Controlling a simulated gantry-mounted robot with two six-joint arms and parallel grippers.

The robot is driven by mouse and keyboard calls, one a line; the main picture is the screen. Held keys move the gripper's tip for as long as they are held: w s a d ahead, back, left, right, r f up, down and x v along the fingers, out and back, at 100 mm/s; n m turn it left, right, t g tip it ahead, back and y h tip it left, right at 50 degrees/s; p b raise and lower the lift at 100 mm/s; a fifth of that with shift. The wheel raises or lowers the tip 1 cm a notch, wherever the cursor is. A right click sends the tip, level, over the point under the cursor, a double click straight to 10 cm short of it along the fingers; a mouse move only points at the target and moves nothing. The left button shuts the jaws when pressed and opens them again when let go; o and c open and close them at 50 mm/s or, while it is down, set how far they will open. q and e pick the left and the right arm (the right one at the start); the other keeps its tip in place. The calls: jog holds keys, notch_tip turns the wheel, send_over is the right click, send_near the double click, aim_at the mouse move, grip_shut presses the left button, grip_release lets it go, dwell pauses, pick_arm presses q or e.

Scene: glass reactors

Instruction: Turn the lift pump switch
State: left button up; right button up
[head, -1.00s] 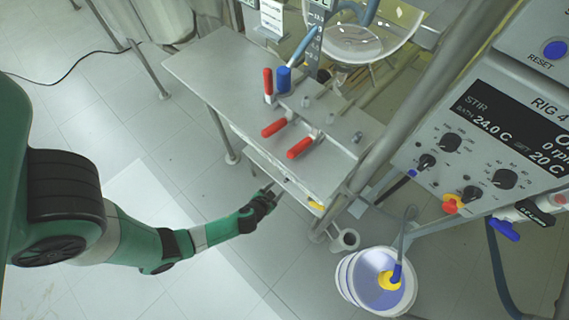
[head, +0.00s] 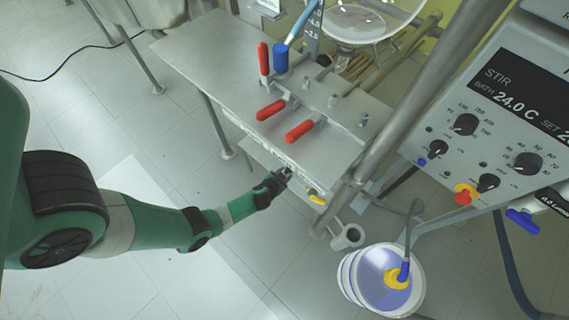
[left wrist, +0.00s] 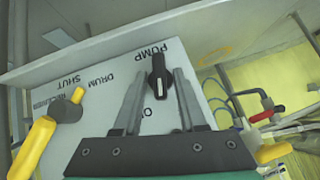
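The lift pump switch (left wrist: 158,76) is a black knob with a white pointer mark, on a pale panel (left wrist: 105,62) lettered PUMP. My left gripper (left wrist: 158,72) is open, with its two grey fingertips on either side of the knob and visible gaps between. I cannot tell whether the fingertips reach fully around it. In the head view the left gripper (head: 286,173) is at the front edge of the grey bench, and the switch is hidden or too small to make out there. My right gripper is not in view.
A yellow-handled valve (left wrist: 36,140) stands left of the switch, by the words DRUM, SHUT and RECEIVER. Red-handled clamps (head: 299,131) stand on the bench (head: 200,60). A white bucket (head: 384,285) stands on the floor. The RIG control box (head: 500,120) is at the right.

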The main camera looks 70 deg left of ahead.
pick_arm(q)
grip_shut()
jog(key=shift+d+f, duration=0.1)
jog(key=m+y, duration=0.1)
jog(key=g+y, duration=0.1)
jog(key=y, duration=0.1)
jog(key=shift+d+f+m, duration=0.1)
jog(key=shift+f+m, duration=0.1)
jog(key=shift+m, duration=0.2)
jog(key=shift+w+r+y, duration=0.25)
jog(key=shift+y, duration=0.05)
jog(key=shift+r, duration=0.1)
